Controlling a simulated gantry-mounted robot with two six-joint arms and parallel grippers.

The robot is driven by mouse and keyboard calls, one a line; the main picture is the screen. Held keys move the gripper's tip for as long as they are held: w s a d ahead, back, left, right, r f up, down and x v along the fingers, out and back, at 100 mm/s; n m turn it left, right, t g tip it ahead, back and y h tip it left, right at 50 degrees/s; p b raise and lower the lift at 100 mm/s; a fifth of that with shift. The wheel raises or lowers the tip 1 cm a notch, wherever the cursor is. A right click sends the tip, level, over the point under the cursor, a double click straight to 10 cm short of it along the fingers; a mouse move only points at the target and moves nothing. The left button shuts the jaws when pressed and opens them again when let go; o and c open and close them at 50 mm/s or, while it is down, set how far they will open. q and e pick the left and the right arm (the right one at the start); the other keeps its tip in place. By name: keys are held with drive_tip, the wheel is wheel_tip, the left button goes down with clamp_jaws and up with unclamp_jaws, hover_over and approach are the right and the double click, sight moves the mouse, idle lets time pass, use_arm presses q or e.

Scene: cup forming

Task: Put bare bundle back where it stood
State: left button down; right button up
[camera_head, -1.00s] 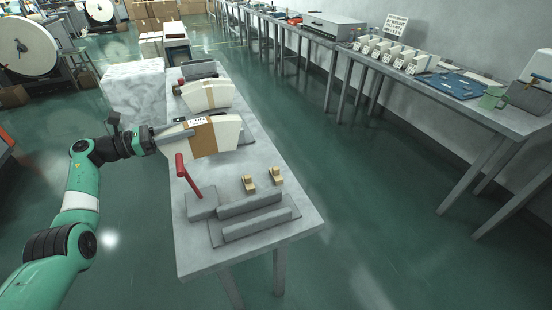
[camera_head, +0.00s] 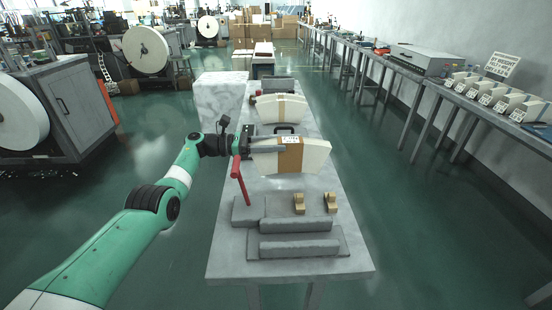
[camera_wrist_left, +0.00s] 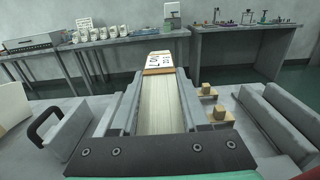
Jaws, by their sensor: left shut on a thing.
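My left gripper (camera_head: 284,149) is shut on a white fan-shaped bundle (camera_head: 313,155) with a brown band and a printed white label. It holds the bundle over the middle of the grey table (camera_head: 225,215); whether the underside touches anything is hidden. In the left wrist view the same bundle (camera_wrist_left: 160,108) lies between both fingers of the gripper (camera_wrist_left: 158,80), its label at the far end. A second white bundle (camera_head: 268,112) with a tan band stands farther back on the table. My right gripper is not in view.
A red lever (camera_head: 238,170) stands just left of the held bundle. Grey fixture blocks (camera_head: 299,225) and two small tan blocks (camera_head: 299,203) sit in front. A black-handled grey block (camera_wrist_left: 68,132) is beside the bundle. Labelled white bundles (camera_head: 486,89) line the right bench.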

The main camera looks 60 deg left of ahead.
sight(275, 154)
use_arm(q)
wheel_tip(275, 154, down, 4)
drive_tip(key=shift+r+b, duration=0.25)
drive_tip(key=shift+b, duration=0.8)
drive_tip(key=shift+r, duration=0.1)
drive_tip(key=shift+c, duration=2)
unclamp_jaws()
drive_tip(key=shift+f, duration=0.2)
drive_tip(key=shift+r, duration=0.1)
